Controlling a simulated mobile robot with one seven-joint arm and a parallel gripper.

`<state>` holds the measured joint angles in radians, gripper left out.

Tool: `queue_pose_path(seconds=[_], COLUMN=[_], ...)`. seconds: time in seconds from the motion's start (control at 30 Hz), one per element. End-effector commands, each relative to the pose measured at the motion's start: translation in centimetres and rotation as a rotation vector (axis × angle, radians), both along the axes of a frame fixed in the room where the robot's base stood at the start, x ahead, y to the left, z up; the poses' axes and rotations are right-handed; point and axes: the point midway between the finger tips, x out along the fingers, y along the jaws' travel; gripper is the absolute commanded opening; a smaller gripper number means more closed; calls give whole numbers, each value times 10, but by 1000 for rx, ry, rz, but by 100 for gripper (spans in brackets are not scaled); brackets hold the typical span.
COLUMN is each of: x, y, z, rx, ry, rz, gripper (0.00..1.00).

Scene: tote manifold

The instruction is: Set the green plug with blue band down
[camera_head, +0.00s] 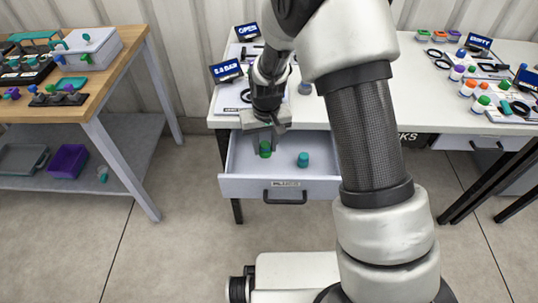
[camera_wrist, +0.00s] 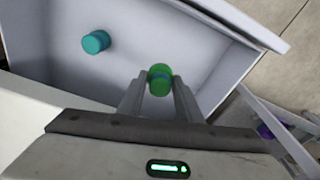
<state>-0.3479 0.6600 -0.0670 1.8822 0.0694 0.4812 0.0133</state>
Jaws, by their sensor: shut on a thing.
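The green plug with blue band (camera_head: 265,149) is between the fingertips of my gripper (camera_head: 263,136), inside the outline of the open drawer (camera_head: 237,184). In the wrist view the green plug (camera_wrist: 160,79) shows at the tips of the two fingers of my gripper (camera_wrist: 158,92), which are shut on it. Its blue band shows as a darker strip, partly hidden by the fingers. I cannot tell whether the plug touches the drawer floor.
A teal plug (camera_head: 303,159) lies in the drawer to the right of the held one; it also shows in the wrist view (camera_wrist: 96,42). The drawer floor around both is bare. The white tabletop (camera_head: 222,122) stands above and behind the drawer. A wooden table (camera_head: 110,75) is at left.

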Motion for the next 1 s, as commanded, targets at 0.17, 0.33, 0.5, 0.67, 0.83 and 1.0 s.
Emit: queue_pose_path(seconds=[0.17,0.33,0.5,0.67,0.83,1.0], x=[0,0,1,0,0,0], y=[0,0,0,0,0,0], z=[-15,-38,-48,-47,-51,-51], rx=[0,0,0,1,0,0], ry=[0,2,-2,-2,-1,-1], rz=[-1,-1,0,-1,-1,-1], gripper=[9,9,9,9,35,50])
